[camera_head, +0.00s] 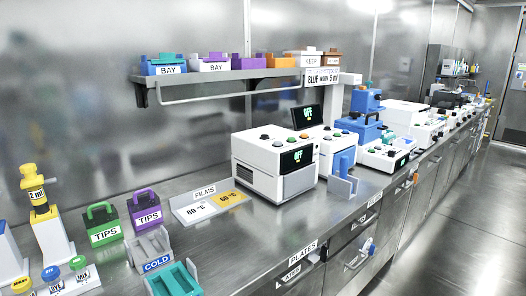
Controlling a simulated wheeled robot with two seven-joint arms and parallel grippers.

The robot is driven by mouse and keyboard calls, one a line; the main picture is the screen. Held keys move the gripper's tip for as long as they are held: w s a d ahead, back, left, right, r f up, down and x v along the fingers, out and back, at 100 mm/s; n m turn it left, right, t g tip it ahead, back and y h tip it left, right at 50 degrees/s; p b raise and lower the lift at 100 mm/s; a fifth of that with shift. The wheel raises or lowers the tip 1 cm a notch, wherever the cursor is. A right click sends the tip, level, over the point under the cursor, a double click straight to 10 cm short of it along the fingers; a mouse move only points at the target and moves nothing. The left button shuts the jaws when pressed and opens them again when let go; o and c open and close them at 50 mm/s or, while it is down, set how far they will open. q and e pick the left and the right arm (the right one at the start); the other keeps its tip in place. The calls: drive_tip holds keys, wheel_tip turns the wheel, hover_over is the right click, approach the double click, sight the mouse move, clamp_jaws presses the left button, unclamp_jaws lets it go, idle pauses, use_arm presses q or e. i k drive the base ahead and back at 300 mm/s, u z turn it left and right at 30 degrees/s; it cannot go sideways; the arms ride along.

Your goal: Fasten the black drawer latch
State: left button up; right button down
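Steel drawers run along the front of the bench. A small black part (323,253), possibly the black latch, sits at the right of the white PLATES label (302,252) on the nearest drawer front. It is too small to tell whether it is fastened. Another small dark part (362,219) is on the drawer front farther right. A white and blue part (368,247) is on the front below it, and an orange one (414,177) is farther along. Neither of my grippers is in view.
The steel bench top (265,225) holds a white box-shaped device (262,165), a blue-and-white device (367,120), a FILMS tray (190,212), green (103,222) and purple (146,210) TIPS boxes and a yellow-topped pipette stand (48,230). The floor (455,230) at right is clear.

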sight(323, 252)
drive_tip(key=u, duration=1)
drive_tip(key=k, duration=0.15)
drive_tip(key=z, duration=1.45)
drive_tip(key=i, duration=1)
drive_tip(key=u, duration=0.55)
